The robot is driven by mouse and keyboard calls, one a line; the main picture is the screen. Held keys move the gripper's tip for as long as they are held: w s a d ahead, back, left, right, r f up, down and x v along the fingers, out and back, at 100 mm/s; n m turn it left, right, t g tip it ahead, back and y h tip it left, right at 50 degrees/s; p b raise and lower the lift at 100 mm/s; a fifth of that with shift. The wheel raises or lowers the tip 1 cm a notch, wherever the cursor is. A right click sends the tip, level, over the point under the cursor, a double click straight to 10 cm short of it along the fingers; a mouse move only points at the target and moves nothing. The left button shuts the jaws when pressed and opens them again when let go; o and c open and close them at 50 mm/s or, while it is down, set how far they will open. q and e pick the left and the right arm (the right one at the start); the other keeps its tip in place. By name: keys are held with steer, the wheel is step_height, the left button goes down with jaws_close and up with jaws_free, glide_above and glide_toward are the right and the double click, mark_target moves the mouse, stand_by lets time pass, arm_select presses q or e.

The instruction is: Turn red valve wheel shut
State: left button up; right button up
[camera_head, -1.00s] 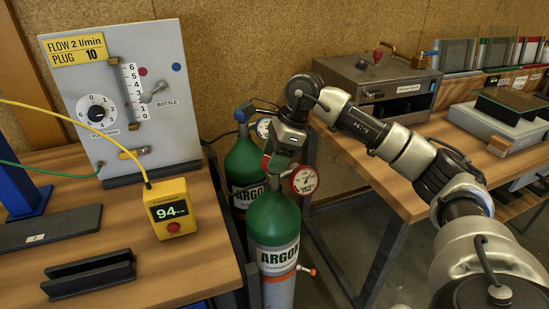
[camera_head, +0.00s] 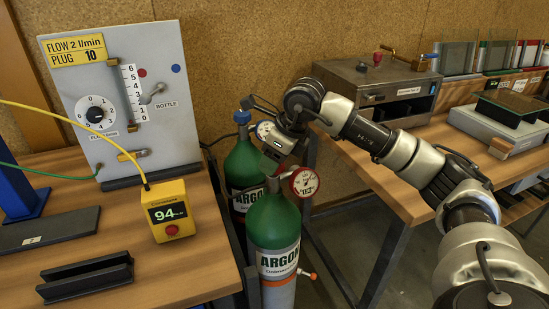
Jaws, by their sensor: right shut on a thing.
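Two green argon bottles stand on the floor between the tables, a front bottle (camera_head: 273,225) and a rear bottle (camera_head: 241,165). My right gripper (camera_head: 272,163) is at the top of the front bottle, shut on the red valve wheel (camera_head: 268,167), of which only a little red shows under the jaws. The gripper is tilted, and it hides most of the wheel and valve. A round red-rimmed gauge (camera_head: 304,182) sits just right of the valve. The rear bottle has a blue wheel (camera_head: 242,116) on top. My left gripper is not in view.
A panel (camera_head: 120,95) with a flow tube, dial and bottle lever stands on the left table. A yellow meter (camera_head: 171,212) reading 94 stands before it. A metal oven (camera_head: 378,90) stands on the right table, close behind my right arm.

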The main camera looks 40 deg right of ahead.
stand_by(0.4)
steer(key=o, duration=0.9)
steer(key=v, duration=1)
steer(key=shift+r, duration=0.35)
